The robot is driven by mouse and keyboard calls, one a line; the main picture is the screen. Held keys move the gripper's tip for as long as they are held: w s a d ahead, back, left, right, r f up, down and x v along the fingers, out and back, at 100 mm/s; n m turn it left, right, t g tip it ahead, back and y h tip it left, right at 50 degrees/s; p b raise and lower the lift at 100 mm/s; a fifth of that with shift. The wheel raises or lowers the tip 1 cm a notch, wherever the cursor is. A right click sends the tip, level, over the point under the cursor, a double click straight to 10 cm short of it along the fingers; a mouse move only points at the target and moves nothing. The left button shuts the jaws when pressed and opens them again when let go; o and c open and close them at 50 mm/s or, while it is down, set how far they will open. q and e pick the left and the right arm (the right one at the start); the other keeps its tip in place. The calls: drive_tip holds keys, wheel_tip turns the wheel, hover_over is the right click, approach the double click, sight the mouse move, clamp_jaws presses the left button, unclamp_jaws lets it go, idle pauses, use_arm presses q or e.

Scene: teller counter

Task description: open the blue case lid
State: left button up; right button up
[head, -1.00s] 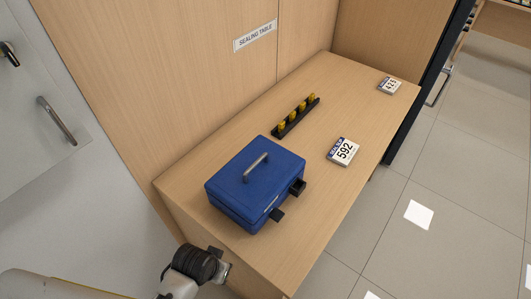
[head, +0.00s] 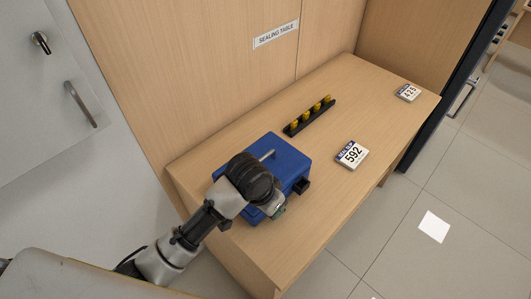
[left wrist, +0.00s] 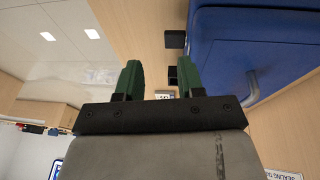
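The blue case (head: 290,155) sits on the table with its lid shut and a metal handle (head: 267,155) on top. A black latch-like part (head: 302,186) sticks out from its front side. My left gripper (head: 279,212) is at the case's front side, and its arm covers the near part of the case. In the left wrist view, the green fingers of the left gripper (left wrist: 160,68) are apart, with nothing held between them. The case (left wrist: 235,50) fills the right there, with two black parts (left wrist: 175,40) beside it. My right gripper is not in view.
The table (head: 365,100) also holds a black strip with several yellow pieces (head: 310,117) behind the case. A tag marked 592 (head: 352,154) and another numbered tag (head: 408,92) lie to the right. A wooden wall with a sign (head: 276,35) stands behind.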

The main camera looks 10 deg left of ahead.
sight(264, 157)
use_arm(q)
drive_tip(key=w+r, duration=0.1)
drive_tip(key=w, duration=0.1)
drive_tip(key=w+r+y, duration=0.1)
drive_tip(key=w+r, duration=0.1)
drive_tip(key=w, duration=0.1)
drive_tip(key=w+r+m+y, duration=0.1)
drive_tip(key=w, duration=0.1)
drive_tip(key=shift+w+d+r+g, duration=0.15)
drive_tip(key=shift+d+r+g, duration=0.05)
drive_tip(key=shift+d+g, duration=0.1)
drive_tip(key=w+a+r+y, duration=0.3)
drive_tip(key=w+r, duration=0.3)
drive_tip(key=r, duration=0.1)
drive_tip(key=shift+n, duration=0.3)
drive_tip(key=p+x, duration=0.1)
drive_tip(key=x, duration=1)
drive_tip(key=shift+w+d+p, duration=0.1)
drive_tip(key=shift+w+p, duration=0.05)
drive_tip(key=shift+p, duration=0.2)
clamp_jaws()
